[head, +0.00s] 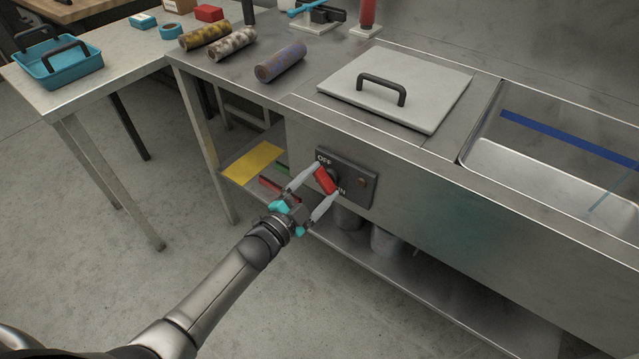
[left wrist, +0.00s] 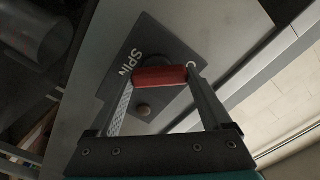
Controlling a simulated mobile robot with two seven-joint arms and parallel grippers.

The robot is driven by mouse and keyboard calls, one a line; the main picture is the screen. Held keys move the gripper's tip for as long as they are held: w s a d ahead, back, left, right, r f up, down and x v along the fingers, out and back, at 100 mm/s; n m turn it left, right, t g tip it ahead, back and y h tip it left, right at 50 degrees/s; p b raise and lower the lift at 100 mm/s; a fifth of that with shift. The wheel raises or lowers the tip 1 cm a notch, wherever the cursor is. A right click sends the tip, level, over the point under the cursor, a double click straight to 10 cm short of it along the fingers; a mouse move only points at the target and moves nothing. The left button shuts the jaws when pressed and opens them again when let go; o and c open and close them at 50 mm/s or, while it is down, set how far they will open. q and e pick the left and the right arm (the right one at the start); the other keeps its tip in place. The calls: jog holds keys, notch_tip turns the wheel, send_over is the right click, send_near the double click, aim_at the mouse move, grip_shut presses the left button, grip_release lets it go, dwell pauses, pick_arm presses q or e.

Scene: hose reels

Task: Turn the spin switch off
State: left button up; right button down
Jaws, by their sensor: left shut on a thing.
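The spin switch is a red knob (head: 326,180) on a dark panel (head: 361,194) on the front of the metal counter. The panel reads OFF at its upper left and a partly covered word ending in IN lower down. In the left wrist view the red knob (left wrist: 160,76) lies across between the two fingers, and SPIN is readable beside it. My left gripper (head: 323,186) is shut on the red knob, with one finger at each end. Which word the knob points to is unclear. My right gripper is not in view.
A small round orange-brown light (head: 362,182) sits on the panel. Above are a grey lid (head: 420,88) with a black handle and a sink basin (head: 570,150). Patterned rolls (head: 281,62) lie on the counter. A lower shelf (head: 400,281) runs beneath the panel.

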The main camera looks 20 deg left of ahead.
pick_arm(q)
jog(key=shift+f+m, duration=0.1)
jog(key=shift+m, duration=0.9)
jog(key=m, duration=0.2)
jog(key=shift+m, duration=0.3)
jog(key=shift+d+m+b, duration=0.1)
jog(key=shift+m+b, duration=0.25)
jog(key=shift+m, duration=0.95)
jog(key=shift+m+b, duration=0.3)
jog(key=shift+m, duration=0.4)
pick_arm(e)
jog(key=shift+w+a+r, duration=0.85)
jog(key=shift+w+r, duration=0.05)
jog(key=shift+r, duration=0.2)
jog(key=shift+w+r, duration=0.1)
pick_arm(q)
jog(key=o, duration=1.2)
jog(key=shift+c, duration=0.2)
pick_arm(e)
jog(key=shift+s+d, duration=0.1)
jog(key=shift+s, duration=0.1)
